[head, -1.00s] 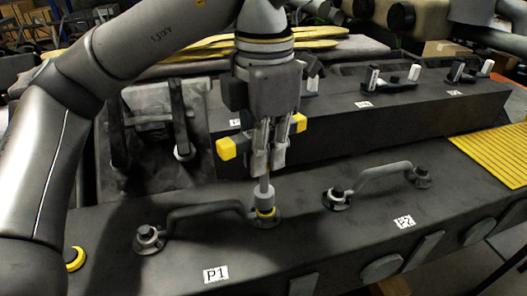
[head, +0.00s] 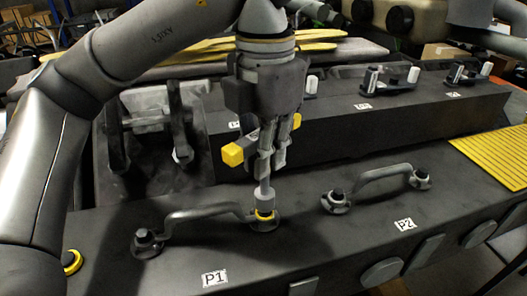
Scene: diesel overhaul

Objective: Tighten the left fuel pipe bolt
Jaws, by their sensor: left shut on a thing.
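My left gripper (head: 273,158) points down and is shut on a socket tool with a yellow-ended cross handle (head: 232,154). The tool's grey socket (head: 265,197) stands upright over the bolt at the right end of the left fuel pipe (head: 205,213). A yellow ring shows at the socket's foot, and the socket hides the bolt head. The pipe's other bolt (head: 145,238) is bare, at its left end. The pipe lies on the dark engine block above the P1 label (head: 215,278). My right gripper is not in view.
A second pipe (head: 380,178) with a bolt at each end lies to the right, above the P2 label (head: 404,224). A raised dark block (head: 380,130) with small fittings stands behind. A yellow grating (head: 490,155) is at the right.

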